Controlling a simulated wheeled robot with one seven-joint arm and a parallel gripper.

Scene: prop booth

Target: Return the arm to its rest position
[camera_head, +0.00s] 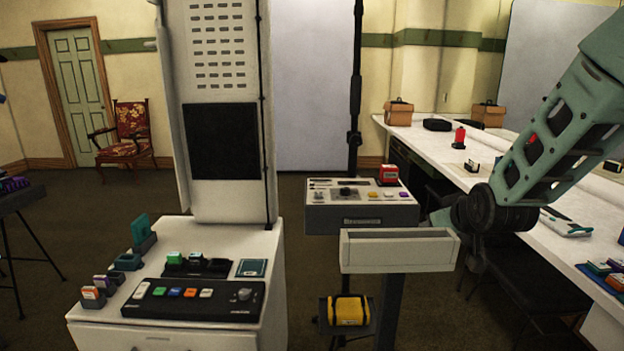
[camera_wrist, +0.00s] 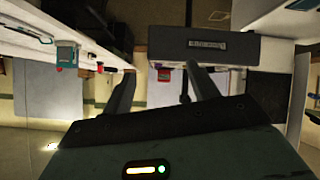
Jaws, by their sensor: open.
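My arm (camera_head: 565,125) comes in from the right and bends at a dark joint beside the white open tray in the head view. My gripper (camera_wrist: 160,72) shows in the wrist view with its two dark fingers spread apart and nothing between them. In the head view its fingers are not clearly seen. The wrist picture looks upside down, with a grey control box (camera_wrist: 215,47) beyond the fingertips.
The white open tray (camera_head: 400,254) and a control console (camera_head: 360,218) stand close to the arm's end. A long white table (camera_head: 450,137) runs along the right. A white cabinet with a button panel (camera_head: 190,301) stands left. Carpet lies open farther left.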

